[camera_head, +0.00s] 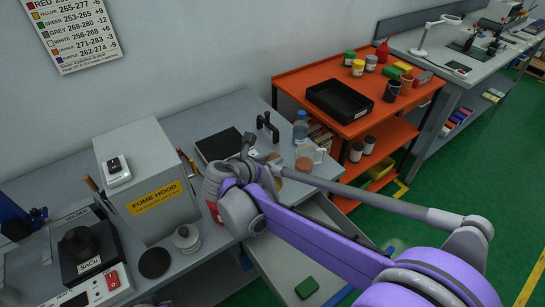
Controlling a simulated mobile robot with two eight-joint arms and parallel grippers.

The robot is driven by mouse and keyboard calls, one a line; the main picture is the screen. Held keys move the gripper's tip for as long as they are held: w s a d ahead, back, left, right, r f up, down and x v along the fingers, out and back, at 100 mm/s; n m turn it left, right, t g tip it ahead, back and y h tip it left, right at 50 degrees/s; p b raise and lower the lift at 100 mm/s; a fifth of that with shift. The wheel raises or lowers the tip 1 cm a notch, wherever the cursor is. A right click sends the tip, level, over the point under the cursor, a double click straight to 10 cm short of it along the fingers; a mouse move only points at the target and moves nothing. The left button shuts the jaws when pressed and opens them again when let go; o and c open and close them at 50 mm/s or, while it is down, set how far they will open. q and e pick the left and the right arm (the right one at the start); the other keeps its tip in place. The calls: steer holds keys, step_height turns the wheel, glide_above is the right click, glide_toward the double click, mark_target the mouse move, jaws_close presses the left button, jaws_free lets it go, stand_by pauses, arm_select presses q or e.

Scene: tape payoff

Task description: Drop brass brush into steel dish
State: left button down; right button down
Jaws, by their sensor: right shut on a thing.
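My right arm reaches in from the lower right across the bench. Its gripper (248,147) is a small dark shape at the end of the wrist, over the bench near the black flat plate. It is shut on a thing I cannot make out. I cannot pick out the brass brush for certain. A small round grey metal vessel (186,239) stands in front of the fume hood, left of my wrist; I cannot tell whether it is the steel dish. My left gripper is not in view.
The fume hood box (150,185) stands on the grey bench left of my wrist. A black plate (218,146), a dark stand (267,126) and a blue bottle (300,125) are behind. An open drawer (285,262) holds a green block (307,288). An orange cart (300,85) stands behind.

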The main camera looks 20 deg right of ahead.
step_height(320, 180, down, 3)
steer(key=shift+f+b, duration=0.2)
steer(key=shift+b, duration=0.7)
steer(key=c, duration=0.5)
jaws_free()
steer(key=shift+c, duration=0.2)
steer(key=v, duration=1.1)
steer(key=shift+w+d, duration=0.1)
